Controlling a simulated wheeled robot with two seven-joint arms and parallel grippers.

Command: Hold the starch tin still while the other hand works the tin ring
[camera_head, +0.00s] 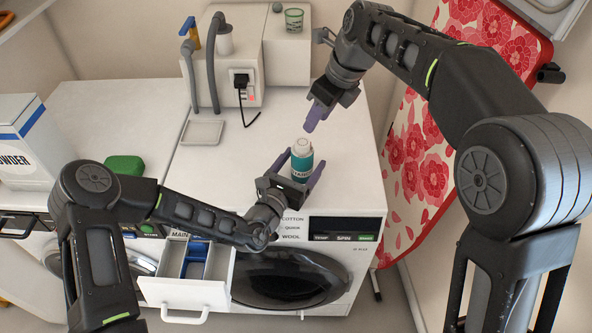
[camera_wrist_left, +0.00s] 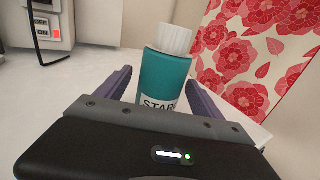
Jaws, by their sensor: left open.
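The starch tin (camera_head: 301,160) stands upright on the white machine top, teal with a white label and a white ridged ring or cap (camera_head: 301,145) on top. In the left wrist view the tin (camera_wrist_left: 165,82) stands between the fingers, its white top (camera_wrist_left: 174,39) clear above them. My left gripper (camera_head: 299,170) is open, with one purple finger on each side of the tin. Gaps show in the wrist view, so it is not closed on the tin. My right gripper (camera_head: 314,120) hangs above and behind the tin, apart from it; its finger gap is not clear.
An open detergent drawer (camera_head: 187,290) juts out at the front. A white unit with hoses and a black plug (camera_head: 240,79) stands behind. A shallow dish (camera_head: 201,132), green block (camera_head: 124,165) and powder box (camera_head: 27,140) are left. A floral ironing board (camera_head: 415,150) leans right.

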